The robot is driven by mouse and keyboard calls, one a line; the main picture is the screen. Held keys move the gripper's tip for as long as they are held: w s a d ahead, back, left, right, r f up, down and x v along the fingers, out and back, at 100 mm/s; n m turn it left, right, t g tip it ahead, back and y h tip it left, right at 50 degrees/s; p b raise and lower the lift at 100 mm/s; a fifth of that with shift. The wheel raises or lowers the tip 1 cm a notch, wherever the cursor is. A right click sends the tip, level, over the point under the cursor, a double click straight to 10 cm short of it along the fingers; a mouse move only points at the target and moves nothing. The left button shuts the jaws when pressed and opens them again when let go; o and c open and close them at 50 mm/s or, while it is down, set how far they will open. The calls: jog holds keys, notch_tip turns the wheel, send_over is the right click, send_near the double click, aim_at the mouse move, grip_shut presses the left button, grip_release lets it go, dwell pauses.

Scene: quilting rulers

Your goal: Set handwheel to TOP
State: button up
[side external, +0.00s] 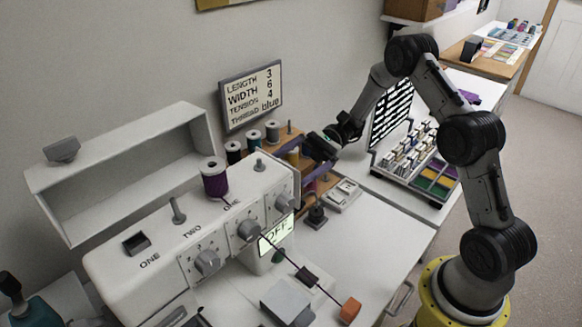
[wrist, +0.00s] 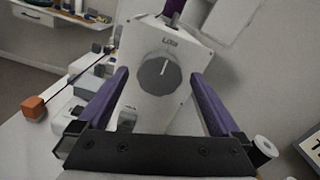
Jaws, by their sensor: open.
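The handwheel (wrist: 159,76) is a grey round knob on the white end face of the sewing machine (wrist: 155,105). In the wrist view its pale mark points up, toward small lettering that I cannot read surely. My gripper (wrist: 159,75) is open, with a purple finger on either side of the knob in the picture. I cannot tell whether the fingertips reach around the knob or stop short of it. In the side view, my gripper (side external: 316,178) is at the right end of the sewing machine (side external: 190,225), where the handwheel is hidden.
A sign (side external: 251,95) on the wall reads LENGTH 3, WIDTH 6, TENSION 4, THREAD blue. A purple spool (side external: 214,180) stands on the machine. Front dials (side external: 248,231) and an OFF display (side external: 277,237) are close by.

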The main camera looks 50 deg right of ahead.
jog(key=shift+a, duration=0.7)
jog(key=c, duration=1.3)
